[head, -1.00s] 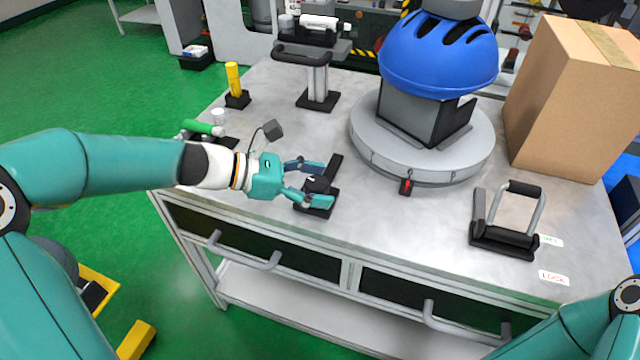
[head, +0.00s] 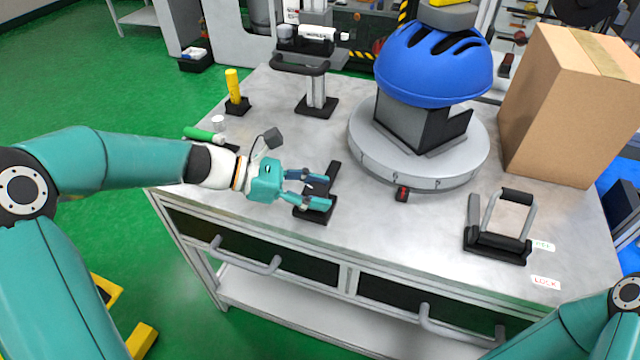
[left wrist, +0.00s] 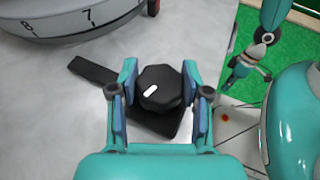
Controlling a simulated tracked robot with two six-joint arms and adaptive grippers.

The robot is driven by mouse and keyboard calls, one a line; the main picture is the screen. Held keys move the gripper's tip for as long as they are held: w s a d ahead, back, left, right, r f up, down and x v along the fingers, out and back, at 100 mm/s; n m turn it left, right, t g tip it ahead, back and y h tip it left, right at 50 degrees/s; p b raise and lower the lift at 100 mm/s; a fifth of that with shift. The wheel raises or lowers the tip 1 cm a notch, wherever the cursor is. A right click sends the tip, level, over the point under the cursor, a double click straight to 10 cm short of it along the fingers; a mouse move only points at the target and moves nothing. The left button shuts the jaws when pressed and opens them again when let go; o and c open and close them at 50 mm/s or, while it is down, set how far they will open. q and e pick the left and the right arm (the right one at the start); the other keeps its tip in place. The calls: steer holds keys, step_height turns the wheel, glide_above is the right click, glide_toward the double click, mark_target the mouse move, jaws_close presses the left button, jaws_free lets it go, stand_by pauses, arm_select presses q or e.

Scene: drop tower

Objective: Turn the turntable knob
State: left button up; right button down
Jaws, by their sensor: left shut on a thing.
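The turntable (head: 366,152) is a grey round disc on the bench with a blue helmet (head: 432,70) on a dark block on top. Its numbered rim shows in the left wrist view (left wrist: 60,27), with 8 and 7 visible. The knob (left wrist: 160,88) is black and faceted with a white mark, on a black base plate (head: 313,215). My left gripper (head: 322,190) is shut on the knob, one finger on each side; the fingers partly hide it in the head view. My right gripper (left wrist: 246,74) shows small in the left wrist view, its fingers seeming spread and empty, away from the bench.
A red-marked pointer block (head: 402,194) sits at the turntable's front. A cardboard box (head: 570,105) stands at the right, a handled black fixture (head: 497,245) at front right.

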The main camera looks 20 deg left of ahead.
arm_select(q)
steer(key=m+g+p, duration=0.1)
steer(key=g+p, duration=0.1)
steer(key=p, duration=0.1)
steer(key=m+g+p, duration=0.1)
steer(key=shift+r+m+h, duration=0.25)
steer(key=shift+m+h, duration=0.05)
steer(key=shift+f+m+g+p, duration=0.25)
steer(key=shift+m+g+p, duration=0.6)
steer(key=shift+p, duration=0.4)
steer(key=shift+a+g, duration=0.1)
steer(key=shift+g, duration=0.15)
stand_by(0.7)
steer(key=o, duration=1.2)
steer(key=shift+c, duration=0.2)
steer(key=shift+a+r, duration=0.1)
steer(key=shift+a, duration=0.2)
steer(key=v, duration=1.1)
steer(key=shift+a, duration=0.25)
